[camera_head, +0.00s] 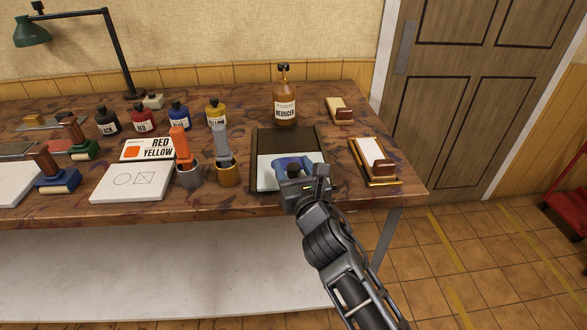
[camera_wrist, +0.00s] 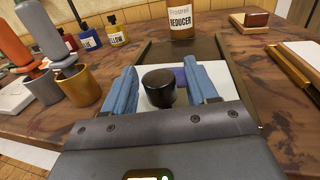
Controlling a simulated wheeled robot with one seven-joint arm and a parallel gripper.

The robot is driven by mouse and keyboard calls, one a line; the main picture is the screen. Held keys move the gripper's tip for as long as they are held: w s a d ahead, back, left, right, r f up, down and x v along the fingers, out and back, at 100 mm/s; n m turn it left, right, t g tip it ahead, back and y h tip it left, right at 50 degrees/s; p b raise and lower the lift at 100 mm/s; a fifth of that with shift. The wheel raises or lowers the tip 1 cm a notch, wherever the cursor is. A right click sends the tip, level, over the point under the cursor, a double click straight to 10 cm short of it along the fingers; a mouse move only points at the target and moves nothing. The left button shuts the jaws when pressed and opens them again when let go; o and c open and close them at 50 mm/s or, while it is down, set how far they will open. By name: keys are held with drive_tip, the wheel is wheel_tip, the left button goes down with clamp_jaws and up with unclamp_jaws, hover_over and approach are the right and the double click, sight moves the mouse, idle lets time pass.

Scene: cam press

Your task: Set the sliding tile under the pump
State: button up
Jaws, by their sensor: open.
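The sliding tile (camera_head: 262,177) is a white plate lying on the near part of a dark tray (camera_head: 287,141); it also shows in the wrist view (camera_wrist: 230,82). A dark round knob (camera_wrist: 158,88) stands at the tile. My gripper (camera_head: 292,163) is over the tile, its blue fingers open on either side of the knob, with gaps visible in the wrist view (camera_wrist: 160,76). The pump is on a brown bottle labelled REDUCER (camera_head: 285,104), upright at the tray's far end. Part of the tile is hidden by my gripper.
Two metal cups (camera_head: 188,176) (camera_head: 227,173) with orange and grey tools stand left of the tray. A wooden holder (camera_head: 374,165) lies to the right, a smaller wooden block (camera_head: 340,110) behind it. Several ink bottles (camera_head: 179,116) stand back left. Bare dark tray lies between tile and bottle.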

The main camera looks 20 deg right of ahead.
drive_tip(key=shift+c, duration=0.4)
clamp_jaws()
drive_tip(key=w+d, duration=0.1)
drive_tip(key=w, duration=0.3)
drive_tip(key=w+d, duration=0.2)
drive_tip(key=w, duration=0.3)
drive_tip(key=w+d+b, duration=0.1)
drive_tip(key=w, duration=0.3)
drive_tip(key=shift+w+d, duration=0.2)
drive_tip(key=shift+w, duration=0.15)
drive_tip(key=shift+w+d+r, duration=0.1)
drive_tip(key=shift+w+d, duration=0.1)
drive_tip(key=shift+w, duration=0.2)
drive_tip(key=shift+o, duration=0.4)
unclamp_jaws()
drive_tip(key=shift+w, duration=0.1)
